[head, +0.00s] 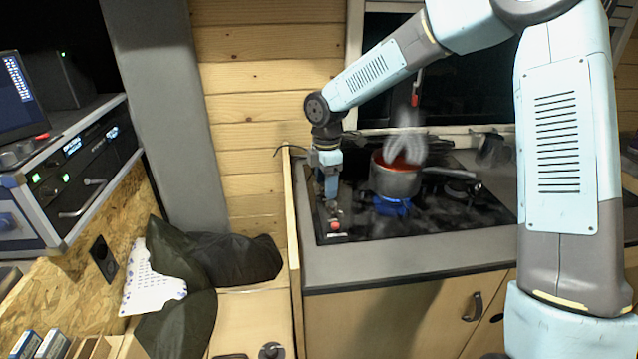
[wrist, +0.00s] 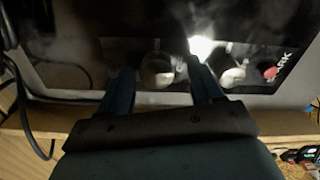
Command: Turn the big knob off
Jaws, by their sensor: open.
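The cooktop (head: 440,222) is black glass, with a blue flame (head: 392,207) showing under a pot (head: 396,178). In the wrist view, a round metallic knob (wrist: 157,70) lies between the two fingers of my gripper (wrist: 160,84). It looks the larger of two knobs. The second knob (wrist: 233,76) is just right of the right finger, beside a red round mark (wrist: 270,73). The fingers are apart, one on each side of the larger knob; I cannot tell whether they touch it. In the head view my gripper (head: 331,203) points down at the cooktop's left edge and mostly hides the knobs.
The pot holds something red and steams. A pan handle (head: 450,172) lies right of it. A wooden side panel (head: 292,240) stands close left of the cooktop. Dark bags (head: 215,258) lie beyond it. The grey counter front (head: 400,265) is clear.

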